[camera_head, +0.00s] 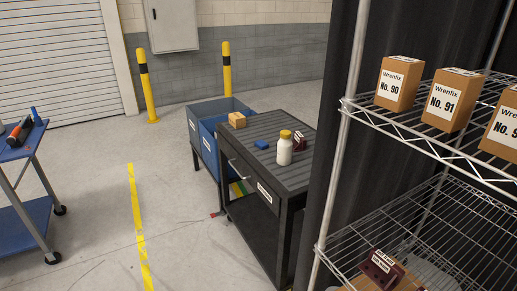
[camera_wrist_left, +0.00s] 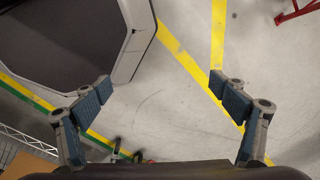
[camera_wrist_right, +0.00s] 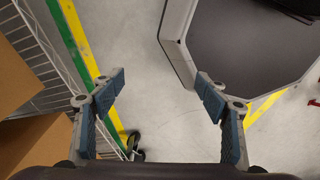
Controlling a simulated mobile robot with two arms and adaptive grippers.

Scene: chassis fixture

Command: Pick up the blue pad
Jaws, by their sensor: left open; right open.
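The blue pad (camera_head: 262,144) is a small flat blue block in the head view. It lies on the ribbed dark top of a grey cart (camera_head: 272,172), left of a white bottle with a yellow cap (camera_head: 285,148). My left gripper (camera_wrist_left: 167,92) is open and empty, with bare floor between its fingers in the left wrist view. My right gripper (camera_wrist_right: 158,90) is open and empty over floor in the right wrist view. Neither gripper shows in the head view, and the pad shows in neither wrist view.
A tan box (camera_head: 237,120) and a dark red part (camera_head: 299,141) also sit on the cart. A blue bin (camera_head: 207,146) stands behind it. A wire shelf (camera_head: 440,150) with boxes is close on the right. A blue trolley (camera_head: 25,215) stands left. Floor between is clear.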

